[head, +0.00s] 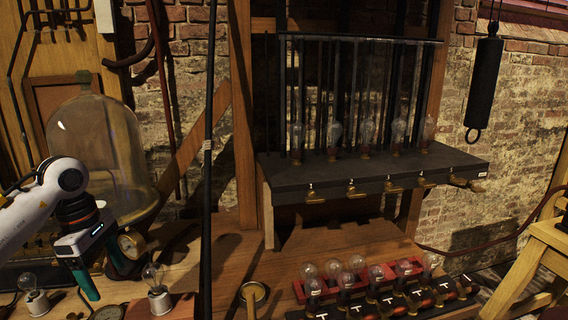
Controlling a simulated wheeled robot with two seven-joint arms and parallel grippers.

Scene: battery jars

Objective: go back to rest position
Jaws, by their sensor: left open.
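My left gripper (108,284) is at the lower left, with its arm coming in from the left edge. Its two teal fingers point down and are apart, with nothing seen between them. It is in front of the large glass bell jar (100,150) and above the bench. A small bulb on a white base (157,300) stands to the right of the fingers, and another bulb base (37,303) stands to their left. My right gripper is not in view.
A dark shelf (375,172) bears a row of glass bulbs, with brass taps on its front edge. Below, several bulbs stand in a red rack (413,266). A dark vertical pole (207,200) crosses the view. A wooden stool (535,260) is at right.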

